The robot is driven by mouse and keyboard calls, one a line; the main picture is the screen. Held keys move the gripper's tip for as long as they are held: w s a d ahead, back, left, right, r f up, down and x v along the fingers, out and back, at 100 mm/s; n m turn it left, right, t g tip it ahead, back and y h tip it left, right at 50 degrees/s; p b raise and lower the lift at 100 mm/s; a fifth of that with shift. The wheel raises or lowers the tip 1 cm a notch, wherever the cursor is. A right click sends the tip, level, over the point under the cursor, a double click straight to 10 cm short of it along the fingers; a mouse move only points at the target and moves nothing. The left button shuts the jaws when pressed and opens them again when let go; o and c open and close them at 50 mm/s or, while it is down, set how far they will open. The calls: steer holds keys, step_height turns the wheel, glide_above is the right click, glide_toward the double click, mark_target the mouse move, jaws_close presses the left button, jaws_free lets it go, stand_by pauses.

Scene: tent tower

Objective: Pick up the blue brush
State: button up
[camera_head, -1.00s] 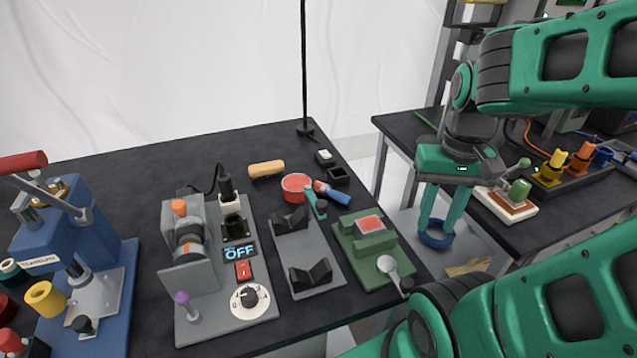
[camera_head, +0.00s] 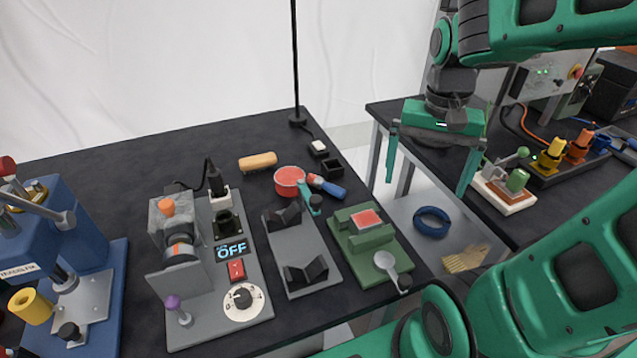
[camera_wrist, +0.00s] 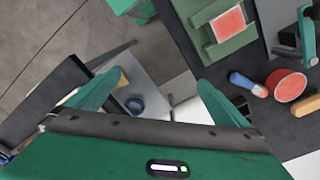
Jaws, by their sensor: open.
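The object that looks like the blue brush (camera_head: 328,187) has a blue handle and a red and white end. It lies on the left dark table beside a round red-topped tin (camera_head: 290,180); I cannot tell if they touch. It also shows in the wrist view (camera_wrist: 246,83), right of my gripper's right finger. My gripper (camera_head: 428,187) is open and empty, pointing down over the gap between the two tables, to the right of the brush. Its fingers also show in the wrist view (camera_wrist: 160,80).
A green fixture (camera_head: 366,245) and a grey fixture with black V-blocks (camera_head: 286,250) stand in front of the brush. A thin black pole (camera_head: 296,70) rises behind it. A blue ring (camera_head: 432,220) and yellowish bristly item (camera_head: 466,260) lie on a low shelf in the gap.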

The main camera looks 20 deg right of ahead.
steer(key=w+a+m, duration=0.1)
steer(key=w+a, duration=0.5)
steer(key=w, duration=0.2)
steer(key=m, duration=0.2)
glide_toward(329, 176)
steer(key=shift+s+a+f, duration=0.2)
steer(key=shift+s, duration=0.4)
steer(key=shift+s+a+f, duration=0.2)
steer(key=shift+s+f, duration=0.05)
steer(key=shift+s, duration=0.35)
steer(key=shift+f, duration=3.5)
steer(key=c, duration=1.3)
steer(key=shift+o, duration=0.2)
steer(key=shift+r, duration=0.1)
